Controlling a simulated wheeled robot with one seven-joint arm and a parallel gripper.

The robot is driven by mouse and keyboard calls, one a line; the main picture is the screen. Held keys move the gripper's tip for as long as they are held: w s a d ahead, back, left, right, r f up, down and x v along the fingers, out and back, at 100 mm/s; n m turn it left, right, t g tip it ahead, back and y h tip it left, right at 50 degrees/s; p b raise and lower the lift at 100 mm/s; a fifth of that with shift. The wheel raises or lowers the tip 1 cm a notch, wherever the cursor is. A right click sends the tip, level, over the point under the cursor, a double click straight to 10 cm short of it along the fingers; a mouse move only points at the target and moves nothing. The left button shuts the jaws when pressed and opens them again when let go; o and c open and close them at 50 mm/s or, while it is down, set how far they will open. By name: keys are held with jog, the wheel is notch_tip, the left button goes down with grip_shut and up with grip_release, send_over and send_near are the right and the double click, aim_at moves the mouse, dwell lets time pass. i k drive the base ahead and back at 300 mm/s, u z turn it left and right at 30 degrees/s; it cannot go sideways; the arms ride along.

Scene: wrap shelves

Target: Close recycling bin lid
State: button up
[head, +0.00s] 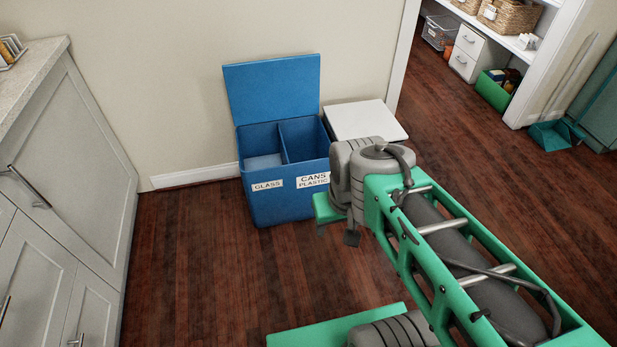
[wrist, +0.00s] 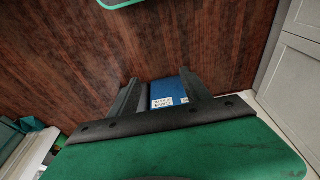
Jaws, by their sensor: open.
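The blue recycling bin (head: 281,204) stands on the floor against the wall in the head view. It has two compartments, with labels reading GLASS and CANS PLASTIC on its front. Its blue lid (head: 272,88) stands raised at the back, leaning near the wall. My gripper (head: 351,238) is just right of the bin's front in the head view, partly hidden by my wrist. In the wrist view my gripper (wrist: 160,90) is open, and part of the bin's blue front (wrist: 168,91) with its label shows between the fingers. I cannot tell whether they touch the bin.
A white-topped bin or box (head: 366,119) stands directly right of the blue bin. Grey cabinets (head: 62,170) with a counter line the left. A doorway at the right shows shelves, a green crate (head: 494,92) and a dustpan (head: 556,133). The wooden floor (head: 190,260) in front is clear.

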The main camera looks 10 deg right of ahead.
aim_at(276, 89)
jog(key=u, duration=0.5)
jog(key=i, duration=1.8)
